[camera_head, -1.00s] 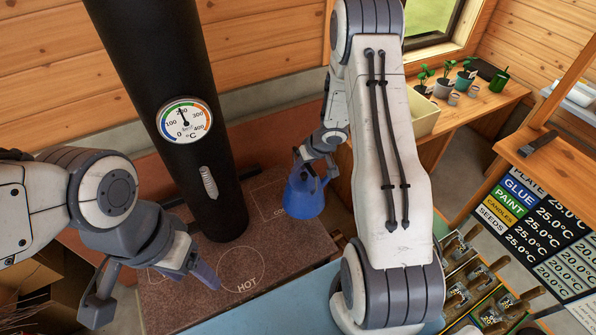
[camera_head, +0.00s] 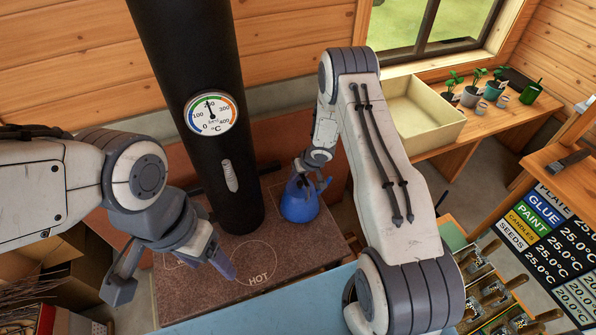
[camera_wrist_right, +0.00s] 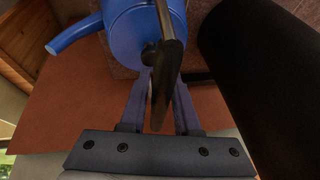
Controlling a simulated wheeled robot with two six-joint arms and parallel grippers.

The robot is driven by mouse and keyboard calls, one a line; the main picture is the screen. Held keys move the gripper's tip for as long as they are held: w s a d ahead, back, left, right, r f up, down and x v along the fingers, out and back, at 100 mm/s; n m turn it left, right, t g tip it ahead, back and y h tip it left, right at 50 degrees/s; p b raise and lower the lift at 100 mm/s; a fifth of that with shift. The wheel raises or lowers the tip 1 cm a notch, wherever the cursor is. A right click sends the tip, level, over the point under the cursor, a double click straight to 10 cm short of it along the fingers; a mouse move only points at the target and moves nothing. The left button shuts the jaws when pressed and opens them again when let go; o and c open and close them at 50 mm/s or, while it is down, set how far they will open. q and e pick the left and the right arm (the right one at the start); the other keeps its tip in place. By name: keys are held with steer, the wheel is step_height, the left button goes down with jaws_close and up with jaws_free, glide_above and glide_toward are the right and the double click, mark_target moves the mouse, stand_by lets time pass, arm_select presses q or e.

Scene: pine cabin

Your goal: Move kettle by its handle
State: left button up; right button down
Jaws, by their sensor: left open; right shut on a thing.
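The blue kettle (camera_head: 299,204) is at the back right of the brown stove top (camera_head: 200,300), right beside the black stovepipe. I cannot tell whether its base touches the surface. My right gripper (camera_head: 306,176) is shut on the kettle's black handle. In the right wrist view the kettle's blue body (camera_wrist_right: 118,18) and spout show at the top, and the dark handle (camera_wrist_right: 163,85) runs between the fingers of the right gripper (camera_wrist_right: 160,85). My left gripper (camera_head: 172,275) is open and empty over the stove's front left, left of the ring marked HOT.
The thick black stovepipe (camera_head: 200,160) with a temperature dial (camera_head: 211,113) rises between my arms. A pale open box (camera_head: 425,112) and several plant pots stand on the wooden bench at right. A price board (camera_head: 548,230) and tool rack are at far right.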

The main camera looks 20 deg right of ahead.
steer(key=shift+w, duration=0.1)
steer(key=c, duration=0.6)
jaws_free()
steer(key=shift+f, duration=0.1)
steer(key=shift+c, duration=0.2)
